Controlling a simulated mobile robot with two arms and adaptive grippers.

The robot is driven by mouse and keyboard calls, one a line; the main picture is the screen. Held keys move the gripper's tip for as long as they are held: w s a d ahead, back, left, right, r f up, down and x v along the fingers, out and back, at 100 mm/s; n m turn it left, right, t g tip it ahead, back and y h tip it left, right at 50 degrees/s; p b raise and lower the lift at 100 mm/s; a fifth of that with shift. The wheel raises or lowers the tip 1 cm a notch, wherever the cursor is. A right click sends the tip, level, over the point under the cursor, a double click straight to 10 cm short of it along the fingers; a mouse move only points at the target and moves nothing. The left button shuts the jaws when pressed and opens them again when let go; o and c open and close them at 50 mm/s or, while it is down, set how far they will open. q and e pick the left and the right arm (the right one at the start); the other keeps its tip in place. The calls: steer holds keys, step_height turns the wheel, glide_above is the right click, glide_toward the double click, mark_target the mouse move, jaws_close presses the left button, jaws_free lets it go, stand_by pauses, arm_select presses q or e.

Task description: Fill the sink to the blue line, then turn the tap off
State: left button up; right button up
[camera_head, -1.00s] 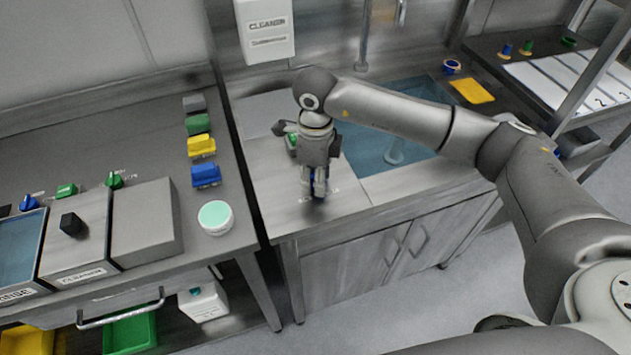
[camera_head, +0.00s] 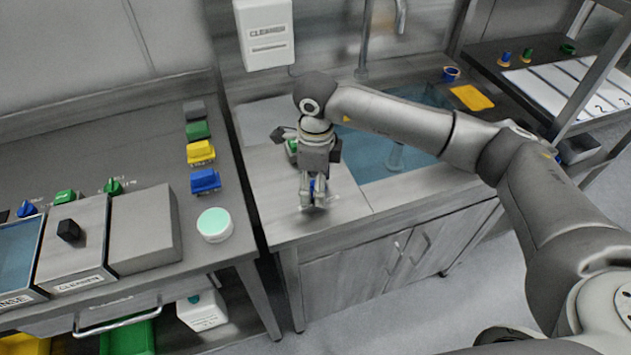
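The sink (camera_head: 400,160) is set in the steel counter to the right of my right gripper and holds blue-looking water. My forearm hides much of it, and I cannot make out a blue line. The tap (camera_head: 364,42) rises at the back of the sink, with its spout (camera_head: 401,16) at the top edge of the view. My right gripper (camera_head: 313,203) points down over the drainboard left of the sink. A small blue thing (camera_head: 313,184) shows between its fingers; whether they grip it is unclear. My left gripper is out of view.
A green item (camera_head: 292,147) sits behind my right gripper. A cleaner dispenser (camera_head: 265,35) hangs on the wall. The left bench holds coloured blocks (camera_head: 205,181), a round white tub (camera_head: 215,224) and basins. A yellow sponge-like pad (camera_head: 471,97) and a blue ring-shaped item (camera_head: 451,73) lie right of the sink.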

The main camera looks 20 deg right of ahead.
step_height(320, 180, up, 12)
stand_by(0.6)
stand_by(0.4)
